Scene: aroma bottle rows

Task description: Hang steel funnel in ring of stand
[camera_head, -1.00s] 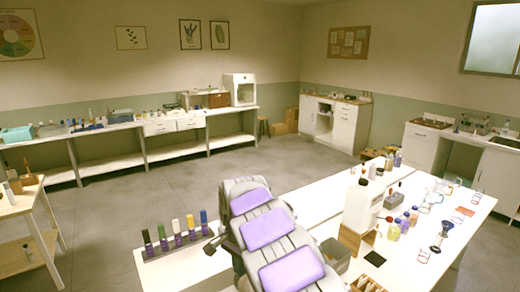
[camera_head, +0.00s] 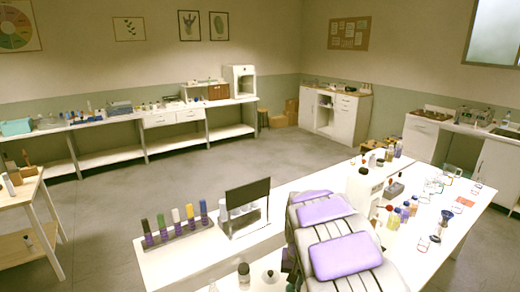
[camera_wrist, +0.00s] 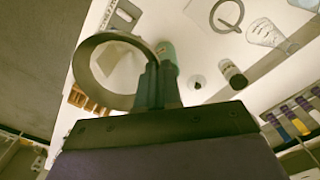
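In the wrist view my gripper (camera_wrist: 157,84) has its fingers close together. A grey metal rim (camera_wrist: 88,52) sits against their left side; it looks like the steel funnel held by its wide mouth, though its cone is not clear. A thin ring with a rod (camera_wrist: 227,15) shows at the top right, apart from my gripper, and looks like the ring of the stand. Its base is not clear. In the head view my arm reaches over the white table, and its gripper is hidden.
A small dark-capped bottle (camera_head: 243,275) stands at the near table edge; a conical flask (camera_wrist: 265,33) is near the ring. A rack of coloured tubes (camera_head: 176,232) and a dark-panelled rack (camera_head: 247,205) stand left of my arm. Bottles and glassware crowd the right table.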

